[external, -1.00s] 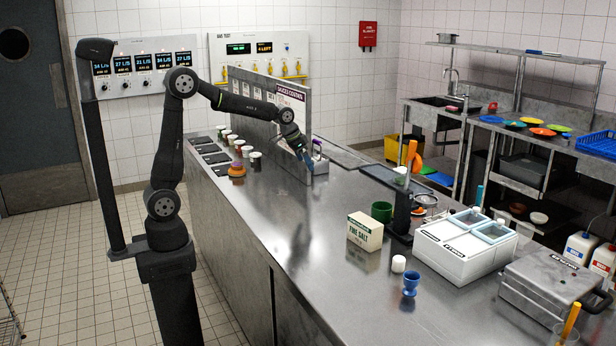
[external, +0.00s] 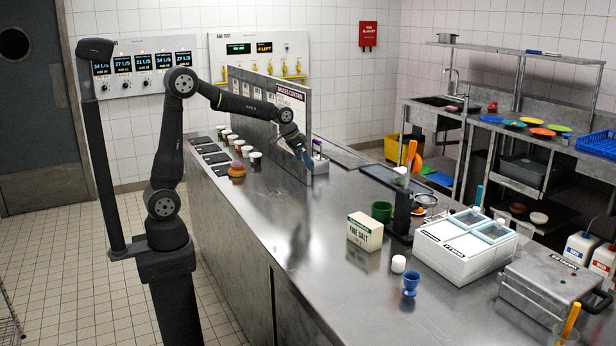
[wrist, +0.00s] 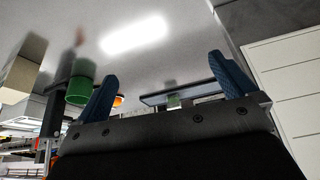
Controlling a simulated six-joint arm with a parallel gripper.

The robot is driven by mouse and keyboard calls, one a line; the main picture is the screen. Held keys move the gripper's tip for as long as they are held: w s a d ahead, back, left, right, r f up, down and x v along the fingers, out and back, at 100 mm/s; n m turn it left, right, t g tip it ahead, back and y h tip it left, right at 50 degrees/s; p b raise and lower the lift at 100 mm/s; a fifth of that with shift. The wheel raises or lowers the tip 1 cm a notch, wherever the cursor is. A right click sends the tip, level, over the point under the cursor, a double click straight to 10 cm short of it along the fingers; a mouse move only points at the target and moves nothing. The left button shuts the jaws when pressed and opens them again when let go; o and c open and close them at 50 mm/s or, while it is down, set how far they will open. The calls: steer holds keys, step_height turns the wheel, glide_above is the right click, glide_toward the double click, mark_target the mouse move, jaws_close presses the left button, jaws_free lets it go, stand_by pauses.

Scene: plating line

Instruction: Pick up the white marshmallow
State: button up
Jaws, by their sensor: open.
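The white marshmallow (external: 398,264) is a small white cylinder standing on the steel counter. It is just behind the blue egg cup (external: 410,283) and right of the salt box. My gripper (external: 307,160) is far from it, over the back part of the counter beside the upright panel. In the wrist view my gripper (wrist: 168,85) shows two blue fingers spread wide with nothing between them. I cannot make out the marshmallow in the wrist view.
The fine salt box (external: 365,232), a green cup (external: 381,212) and a dark stand (external: 402,212) are near the marshmallow. A white lidded unit (external: 465,250) stands to its right. The upright panel (external: 270,115) rises behind my gripper. The counter's middle (external: 300,220) is clear.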

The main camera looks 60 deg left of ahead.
steer(key=c, duration=0.9)
steer(key=shift+o, duration=0.2)
steer(key=r+m+g+h, duration=0.1)
steer(key=m+g+h, duration=0.15)
steer(key=m, duration=0.65)
glide_above(398, 258)
steer(key=s+a, duration=0.4)
steer(key=a, duration=0.1)
steer(key=shift+h, duration=0.45)
steer(key=x, duration=1)
steer(key=shift+w+d+f, duration=0.1)
steer(key=shift+d+f, duration=0.05)
steer(key=shift+f, duration=0.1)
steer(key=shift+w+a+x, duration=0.1)
steer(key=shift+w+x, duration=0.1)
steer(key=shift+x, duration=1.3)
steer(key=shift+w+a+x, duration=0.1)
steer(key=shift+w+x, duration=0.1)
steer(key=shift+x, duration=1.3)
